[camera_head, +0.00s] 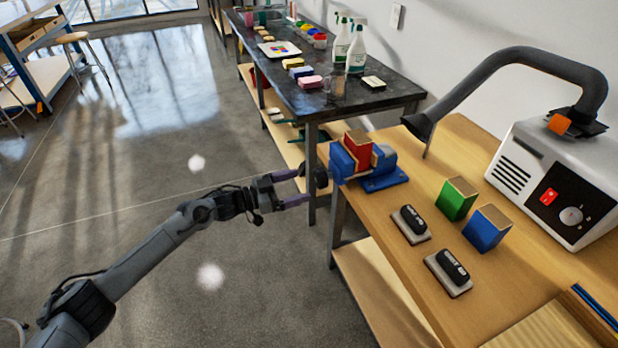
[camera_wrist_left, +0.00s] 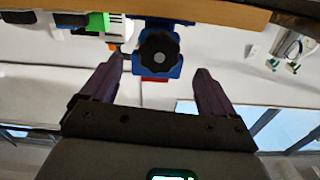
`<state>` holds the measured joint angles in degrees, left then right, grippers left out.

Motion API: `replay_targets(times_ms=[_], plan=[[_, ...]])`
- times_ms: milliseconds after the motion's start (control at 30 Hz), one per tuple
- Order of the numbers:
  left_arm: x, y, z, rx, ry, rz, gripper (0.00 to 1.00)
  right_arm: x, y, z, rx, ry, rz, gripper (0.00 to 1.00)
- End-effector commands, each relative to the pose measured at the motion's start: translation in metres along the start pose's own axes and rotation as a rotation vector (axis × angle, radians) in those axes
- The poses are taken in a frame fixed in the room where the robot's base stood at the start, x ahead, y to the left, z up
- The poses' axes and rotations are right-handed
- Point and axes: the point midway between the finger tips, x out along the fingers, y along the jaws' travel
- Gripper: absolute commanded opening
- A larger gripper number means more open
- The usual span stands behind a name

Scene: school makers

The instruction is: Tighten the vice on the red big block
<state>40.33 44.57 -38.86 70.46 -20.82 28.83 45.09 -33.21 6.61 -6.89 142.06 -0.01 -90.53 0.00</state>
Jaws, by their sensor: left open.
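The blue vice (camera_head: 384,183) sits at the left edge of the wooden workbench. The red big block (camera_head: 357,147) stands upright between its jaws; I cannot tell how tightly they meet it. The vice's black knob (camera_head: 321,178) sticks out past the bench edge. My left gripper (camera_head: 303,185) is open and empty, its fingers pointing at the knob and just short of it. In the left wrist view the knob (camera_wrist_left: 158,52) lies between and beyond the open fingertips (camera_wrist_left: 160,70). A red strip of the block (camera_wrist_left: 155,79) shows there too. My right gripper is out of view.
On the workbench (camera_head: 455,135) stand a green block (camera_head: 456,198), a blue block (camera_head: 487,228), two black-handled erasers (camera_head: 411,224) and a white machine (camera_head: 560,170) with a grey hose. A dark table (camera_head: 385,97) with bottles stands behind. Open floor surrounds my left arm.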

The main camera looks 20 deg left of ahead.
Motion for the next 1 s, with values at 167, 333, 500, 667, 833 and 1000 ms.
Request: replay_targets(times_ms=[167, 333, 500, 667, 833, 1000], plan=[[-0.023, 0.000, 0.000, -0.001, -0.001, 0.000, 0.89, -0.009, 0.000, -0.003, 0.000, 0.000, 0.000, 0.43], [-0.032, 0.000, 0.000, 0.000, 0.000, 0.001, 0.89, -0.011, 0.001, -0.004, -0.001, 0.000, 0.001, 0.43], [-0.033, 0.000, 0.000, 0.000, 0.001, 0.001, 0.89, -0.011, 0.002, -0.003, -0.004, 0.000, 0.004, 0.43], [-0.033, 0.000, 0.000, 0.000, 0.001, 0.001, 0.89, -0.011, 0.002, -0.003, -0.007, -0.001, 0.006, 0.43], [-0.033, 0.001, 0.002, -0.003, -0.003, 0.001, 0.89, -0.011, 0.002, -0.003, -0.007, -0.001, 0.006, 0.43], [-0.040, 0.019, 0.029, -0.053, -0.038, 0.010, 0.89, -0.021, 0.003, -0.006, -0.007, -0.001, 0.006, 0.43]])
